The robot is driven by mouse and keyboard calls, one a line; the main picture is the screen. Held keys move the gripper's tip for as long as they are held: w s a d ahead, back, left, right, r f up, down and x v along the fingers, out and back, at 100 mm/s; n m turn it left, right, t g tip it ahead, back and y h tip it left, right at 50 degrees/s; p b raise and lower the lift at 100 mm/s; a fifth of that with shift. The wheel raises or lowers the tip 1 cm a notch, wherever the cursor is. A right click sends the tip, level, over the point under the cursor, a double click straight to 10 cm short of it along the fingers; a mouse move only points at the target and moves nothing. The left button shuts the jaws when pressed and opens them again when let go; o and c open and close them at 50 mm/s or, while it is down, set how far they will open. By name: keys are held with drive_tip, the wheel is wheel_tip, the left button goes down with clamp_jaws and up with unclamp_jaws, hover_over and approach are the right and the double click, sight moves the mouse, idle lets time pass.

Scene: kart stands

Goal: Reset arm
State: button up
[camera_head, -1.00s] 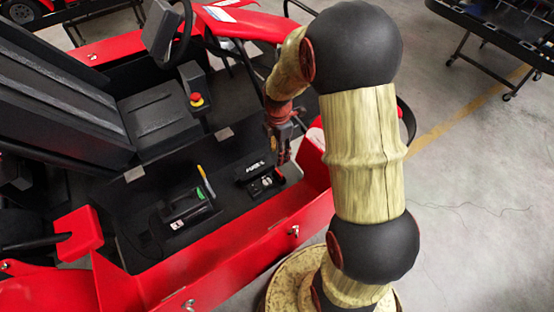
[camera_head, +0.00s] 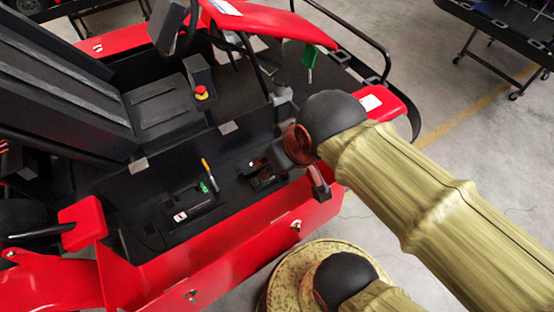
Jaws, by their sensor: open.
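My gripper (camera_head: 296,170) is at the end of my arm, which reaches in from the right. It hangs over the near side of the red kart (camera_head: 250,240), with its jaws apart and nothing seen between them. Part of the gripper is foreshortened and hidden behind its own reddish-brown wrist and the black joint.
A black box (camera_head: 190,202) with a green part and a yellow stick is in the tray. A red stop button (camera_head: 201,92) sits beside the black seat (camera_head: 165,105). A green tag (camera_head: 310,62) hangs near the front. A black cart (camera_head: 510,40) stands at the upper right; grey floor lies between.

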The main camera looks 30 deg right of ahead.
drive_tip(key=shift+s, duration=0.15)
wheel_tip(320, 180, down, 10)
drive_tip(key=b, duration=1)
drive_tip(key=shift+f+b, duration=0.25)
drive_tip(key=shift+b, duration=0.05)
